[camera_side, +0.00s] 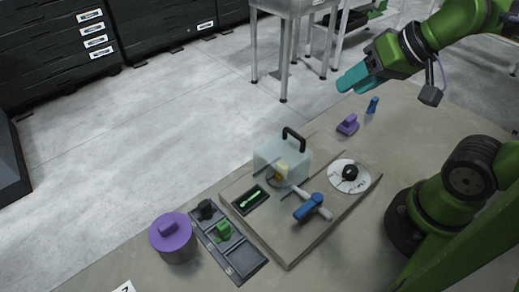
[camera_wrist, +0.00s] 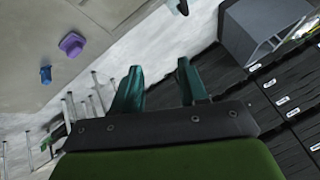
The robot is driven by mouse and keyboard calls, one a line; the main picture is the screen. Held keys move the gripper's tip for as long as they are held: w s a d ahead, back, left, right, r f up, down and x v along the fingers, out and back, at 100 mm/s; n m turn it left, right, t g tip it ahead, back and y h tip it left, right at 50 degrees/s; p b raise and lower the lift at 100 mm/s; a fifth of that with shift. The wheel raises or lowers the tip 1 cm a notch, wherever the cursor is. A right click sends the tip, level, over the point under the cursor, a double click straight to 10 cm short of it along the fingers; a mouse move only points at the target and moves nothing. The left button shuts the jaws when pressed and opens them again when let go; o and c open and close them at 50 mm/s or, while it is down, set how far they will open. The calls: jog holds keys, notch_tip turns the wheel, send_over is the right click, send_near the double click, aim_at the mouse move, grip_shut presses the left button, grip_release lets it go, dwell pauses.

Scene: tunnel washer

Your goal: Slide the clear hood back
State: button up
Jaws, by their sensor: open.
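The clear hood (camera_side: 283,158) is a see-through box with a black arched handle (camera_side: 294,138) on top. My gripper (camera_side: 346,84) has teal fingers and is up in the air at the upper right, well apart from the hood. In the wrist view my gripper (camera_wrist: 160,82) shows its two fingers spread with nothing between them. The hood cannot be made out clearly in the wrist view.
On the board (camera_side: 288,258) are a blue-handled lever (camera_side: 309,209), a white dial (camera_side: 357,177) with a black knob, and a green part in a dark slot. A grey tray (camera_side: 242,262) and a purple-lidded can (camera_side: 173,245) stand left. Purple (camera_side: 348,125) and blue (camera_side: 373,104) pieces lie behind.

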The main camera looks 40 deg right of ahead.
jog(key=shift+a+f, duration=0.1)
jog(key=shift+f, duration=0.05)
jog(key=shift+c, duration=0.4)
notch_tip(320, 180, up, 6)
jog(key=r+n+g, duration=0.1)
jog(key=n+g, duration=0.3)
jog(key=g, duration=0.3)
send_over(296, 133)
jog(key=d, duration=0.4)
jog(key=a+f, duration=0.1)
jog(key=f, duration=0.4)
jog(key=a+f, duration=0.1)
jog(key=f, duration=0.5)
jog(key=a+f, duration=0.1)
jog(key=f, duration=0.4)
jog(key=shift+a+f, duration=0.2)
jog(key=shift+a, duration=0.05)
grip_shut()
